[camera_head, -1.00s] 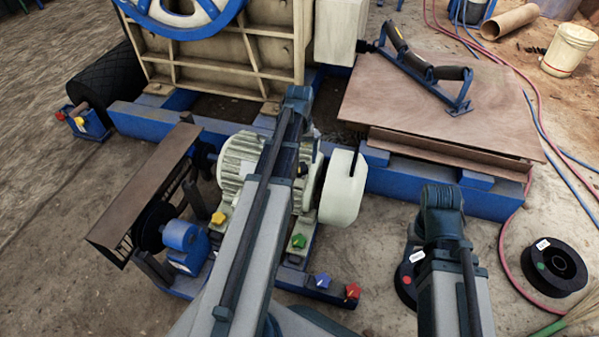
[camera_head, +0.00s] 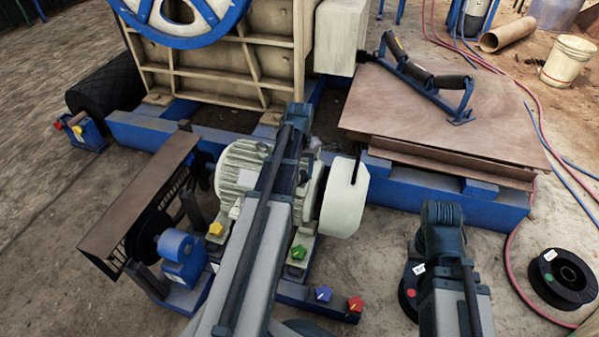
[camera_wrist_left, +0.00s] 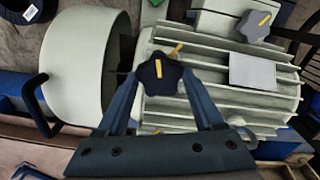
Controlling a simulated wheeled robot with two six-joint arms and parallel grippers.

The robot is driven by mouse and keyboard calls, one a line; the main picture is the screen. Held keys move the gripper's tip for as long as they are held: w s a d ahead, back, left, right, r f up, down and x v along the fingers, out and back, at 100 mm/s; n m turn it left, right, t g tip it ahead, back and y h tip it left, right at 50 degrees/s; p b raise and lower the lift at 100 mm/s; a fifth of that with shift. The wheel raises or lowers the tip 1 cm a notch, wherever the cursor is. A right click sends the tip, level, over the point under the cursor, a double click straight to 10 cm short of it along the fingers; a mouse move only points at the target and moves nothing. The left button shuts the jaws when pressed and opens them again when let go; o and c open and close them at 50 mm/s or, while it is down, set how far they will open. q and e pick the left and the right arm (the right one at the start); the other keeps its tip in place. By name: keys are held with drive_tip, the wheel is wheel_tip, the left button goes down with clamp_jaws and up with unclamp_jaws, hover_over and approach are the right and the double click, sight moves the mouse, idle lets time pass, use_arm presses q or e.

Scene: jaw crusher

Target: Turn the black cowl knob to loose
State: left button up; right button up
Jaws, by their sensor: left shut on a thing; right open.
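The black cowl knob (camera_wrist_left: 158,73) is star-shaped, with a yellow line that runs nearly upright in the left wrist view. It sits on the pale ribbed motor (camera_wrist_left: 220,85), beside the white round cowl (camera_wrist_left: 85,65). My left gripper (camera_wrist_left: 160,78) is shut on the knob, one finger on each side. Another yellow mark (camera_wrist_left: 175,49) shows just beyond the knob. In the head view my left arm hides the knob; the motor (camera_head: 240,170) and cowl (camera_head: 343,198) show around it. My right gripper (camera_head: 418,247) is open, apart at the right, its fingers mostly hidden by its own arm.
A grey knob (camera_wrist_left: 255,26) with a yellow line is on the motor. Yellow (camera_head: 216,228), green (camera_head: 298,252), blue (camera_head: 323,293) and red (camera_head: 355,303) knobs stand around the motor base. A plywood stack (camera_head: 450,120) and a black spool (camera_head: 561,278) are at the right.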

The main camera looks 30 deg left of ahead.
use_arm(q)
drive_tip(key=c, duration=0.3)
drive_tip(key=shift+n, duration=0.3)
drive_tip(key=n, duration=0.5)
drive_tip(key=shift+n, duration=0.4)
drive_tip(key=n, duration=0.5)
drive_tip(key=shift+n, duration=0.4)
drive_tip(key=o, duration=1.4)
